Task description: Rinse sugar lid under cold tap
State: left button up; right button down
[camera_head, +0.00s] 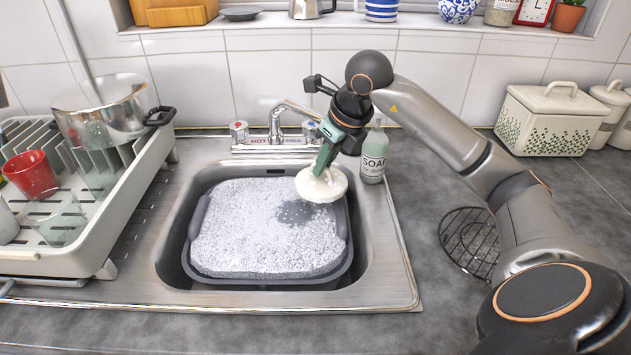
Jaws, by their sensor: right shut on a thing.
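My right gripper (328,147) reaches in from the right and points down over the sink. It is shut on a round white lid (322,187), which it holds tilted above the suds near the back right of the basin. The tap (278,130) stands behind the sink, with a handle on each side and labels at its base; the left one reads HOT. Part of its spout and right side is hidden behind my gripper, and I cannot make out any running water. My left gripper is not in view.
A grey basin (187,262) full of foam (255,245) sits in the sink, with a darker patch below the lid. A soap bottle (374,160) stands close right of my gripper. A dish rack (75,258) fills the left; a bread bin (548,122) and wire trivet (468,240) are right.

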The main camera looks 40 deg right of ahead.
jog(key=shift+w+a+r+p, duration=0.15)
jog(key=shift+w+p, duration=0.1)
jog(key=shift+p, duration=0.1)
jog(key=shift+w+a, duration=0.25)
jog(key=s+a, duration=0.5)
jog(key=a, duration=0.1)
jog(key=shift+a, duration=0.15)
dwell(0.6)
dwell(0.5)
dwell(0.6)
